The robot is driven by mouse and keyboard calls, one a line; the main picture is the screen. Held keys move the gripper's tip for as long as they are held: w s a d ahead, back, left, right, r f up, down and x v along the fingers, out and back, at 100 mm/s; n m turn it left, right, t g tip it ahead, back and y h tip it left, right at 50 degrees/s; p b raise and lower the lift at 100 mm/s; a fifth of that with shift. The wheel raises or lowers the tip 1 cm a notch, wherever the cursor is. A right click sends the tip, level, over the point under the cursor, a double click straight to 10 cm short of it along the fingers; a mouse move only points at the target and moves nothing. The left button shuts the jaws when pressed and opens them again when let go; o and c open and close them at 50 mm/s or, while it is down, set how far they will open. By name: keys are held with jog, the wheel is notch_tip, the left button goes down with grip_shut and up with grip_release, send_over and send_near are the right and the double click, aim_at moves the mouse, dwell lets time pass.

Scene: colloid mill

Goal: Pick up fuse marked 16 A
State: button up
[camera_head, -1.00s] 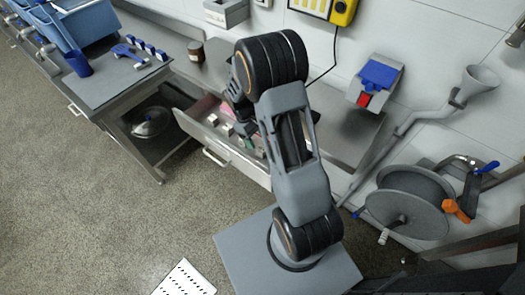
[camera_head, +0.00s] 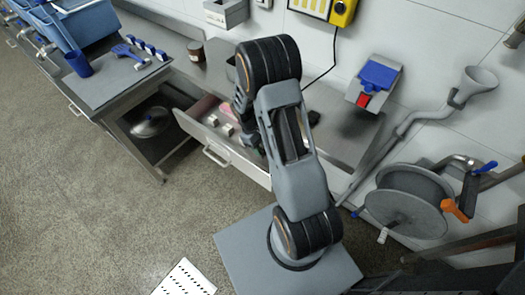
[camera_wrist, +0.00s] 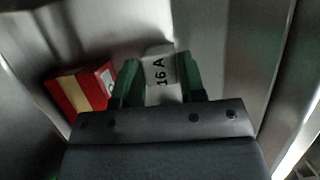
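The fuse marked 16 A (camera_wrist: 160,72) is a white block with dark lettering, seen in the wrist view inside a metal drawer. My gripper (camera_wrist: 158,78) has its green fingers on either side of this fuse. A narrow gap shows between the left finger and the fuse; the right finger is very near or touching it. The fuse's lower end is hidden by the gripper body. In the head view my arm covers the gripper and part of the open drawer (camera_head: 219,153).
A red and yellow box (camera_wrist: 82,88) with a white label lies left of my gripper. Drawer walls are close on both sides. In the head view, small white blocks (camera_head: 225,129) and a pink item (camera_head: 205,106) lie in the drawer. The bench (camera_head: 345,135) stands behind.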

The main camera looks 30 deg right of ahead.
jog(key=c, duration=0.5)
